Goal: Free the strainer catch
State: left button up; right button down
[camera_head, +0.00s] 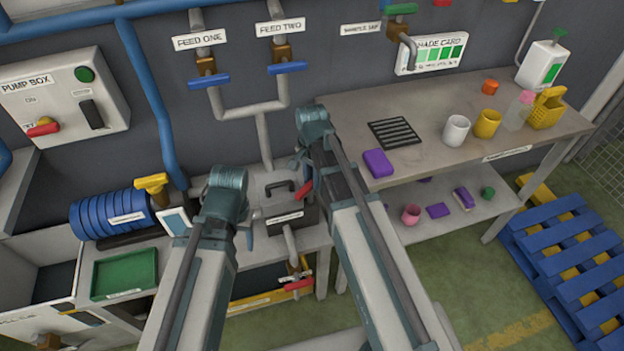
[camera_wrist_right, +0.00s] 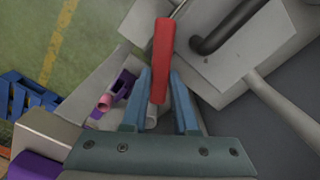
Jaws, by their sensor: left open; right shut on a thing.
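The strainer catch is a red lever (camera_wrist_right: 163,55) on the side of the grey strainer box (camera_wrist_right: 215,60). In the right wrist view my right gripper (camera_wrist_right: 160,80) is shut on this lever, with one blue finger on each side. In the head view the red lever (camera_head: 306,187) shows beside my right wrist, at the right of the box (camera_head: 290,222). A black handle (camera_wrist_right: 222,28) stands on the box lid. My left gripper (camera_head: 248,237) is open and empty, left of the box; its fingers are mostly hidden by my wrist.
A pipe with a red-handled valve (camera_head: 297,284) runs below the box. A green tray (camera_head: 125,273) and blue hose coil (camera_head: 108,215) lie left. The workbench (camera_head: 440,150) at right holds cups, a purple block (camera_head: 377,163) and a black grate (camera_head: 394,132).

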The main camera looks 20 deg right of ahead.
jog(key=n, duration=0.4)
jog(key=shift+a, duration=0.1)
jog(key=n, duration=0.4)
jog(key=shift+w+a+n, duration=0.1)
jog(key=shift+n, duration=0.2)
dwell(0.5)
jog(key=c, duration=0.7)
grip_release()
notch_tip(320, 180, up, 14)
jog(key=p, duration=1.4)
jog(key=shift+f, duration=0.1)
